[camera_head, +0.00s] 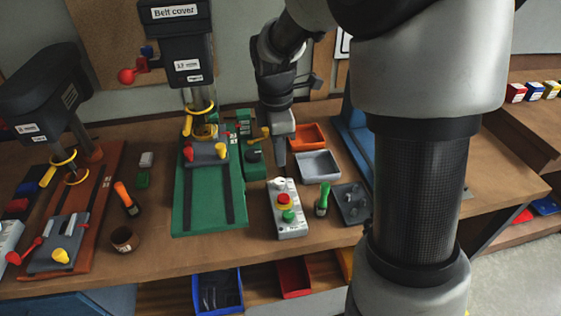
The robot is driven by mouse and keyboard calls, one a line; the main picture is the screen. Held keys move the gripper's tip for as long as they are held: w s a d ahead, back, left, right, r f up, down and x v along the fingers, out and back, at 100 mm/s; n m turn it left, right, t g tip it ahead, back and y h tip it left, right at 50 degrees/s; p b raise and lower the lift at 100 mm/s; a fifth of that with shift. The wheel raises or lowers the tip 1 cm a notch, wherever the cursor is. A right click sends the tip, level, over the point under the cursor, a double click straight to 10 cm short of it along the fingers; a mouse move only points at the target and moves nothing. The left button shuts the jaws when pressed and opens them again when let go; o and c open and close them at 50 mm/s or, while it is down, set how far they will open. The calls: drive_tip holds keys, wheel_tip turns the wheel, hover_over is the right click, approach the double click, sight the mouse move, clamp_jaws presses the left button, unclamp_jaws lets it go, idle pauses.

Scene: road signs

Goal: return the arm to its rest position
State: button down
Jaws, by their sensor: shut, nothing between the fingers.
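My arm reaches in from the upper right and bends down over the workbench (150,210). My gripper (281,172) points down, shut and empty, just above the far end of a grey control box (292,230). The box has a white switch (278,183), a red button (284,200) and a green button (289,216). The fingertips are close to the white switch; I cannot tell whether they touch it.
A green drill press (190,213) stands left of the gripper, another press (52,100) farther left. Orange (307,132) and grey (318,167) trays lie to its right. A green-handled tool (322,199) lies beside the box.

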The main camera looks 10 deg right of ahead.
idle(0.4)
drive_tip(key=s+d+r+m+t, duration=0.1)
drive_tip(key=s+r+m+t, duration=0.1)
drive_tip(key=s+r+m, duration=0.4)
drive_tip(key=s+d+r+m+t, duration=0.1)
drive_tip(key=s+r+m+t, duration=0.2)
drive_tip(key=s+r+m, duration=0.4)
drive_tip(key=s+m, duration=0.5)
drive_tip(key=s, duration=0.1)
drive_tip(key=shift+s+d+r+y, duration=0.2)
drive_tip(key=shift+s+d+y, duration=0.1)
drive_tip(key=shift+d, duration=0.1)
drive_tip(key=shift+w, duration=0.15)
